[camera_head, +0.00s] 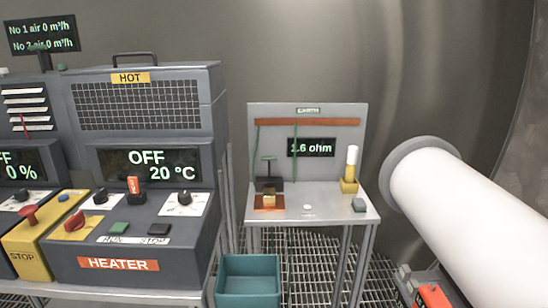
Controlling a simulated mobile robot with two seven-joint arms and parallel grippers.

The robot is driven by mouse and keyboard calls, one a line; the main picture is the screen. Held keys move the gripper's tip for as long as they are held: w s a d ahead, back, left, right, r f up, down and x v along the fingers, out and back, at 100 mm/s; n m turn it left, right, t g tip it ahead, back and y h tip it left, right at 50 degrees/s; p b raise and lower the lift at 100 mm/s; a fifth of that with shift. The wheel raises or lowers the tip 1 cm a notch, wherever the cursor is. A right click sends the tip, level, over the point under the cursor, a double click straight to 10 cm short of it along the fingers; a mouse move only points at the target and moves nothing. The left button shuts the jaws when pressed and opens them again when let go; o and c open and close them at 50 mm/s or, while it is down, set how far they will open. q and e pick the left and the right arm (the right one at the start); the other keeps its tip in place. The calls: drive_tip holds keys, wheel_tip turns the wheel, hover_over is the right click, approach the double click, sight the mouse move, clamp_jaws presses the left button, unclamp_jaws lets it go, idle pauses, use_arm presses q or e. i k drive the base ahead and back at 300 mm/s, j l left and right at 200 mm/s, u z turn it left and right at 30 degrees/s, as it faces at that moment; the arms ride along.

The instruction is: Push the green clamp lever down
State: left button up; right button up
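A small steel table (318,206) with an upright grey back panel (340,175) stands right of centre. On its left side a dark clamp block (268,185) sits just behind an orange plate with a yellow piece on it. A thin dark green T-shaped lever (268,159) stands up from the block, with its crossbar at the top. It looks like the clamp lever and appears raised. Neither of my grippers is in view, and nothing touches the lever.
A display (311,147) on the panel reads 1.6 ohm, below a copper-coloured bar (307,122). A yellow-based white cylinder (350,170) stands on the table. The heater (133,240) is at left, a teal bin (248,283) below, and a large white pipe (470,215) at right.

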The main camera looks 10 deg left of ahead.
sight(269, 159)
drive_tip(key=i+j+z, duration=0.2)
drive_tip(key=z, duration=0.2)
drive_tip(key=i+j+z, duration=0.15)
drive_tip(key=j+z, duration=0.25)
drive_tip(key=l, duration=0.1)
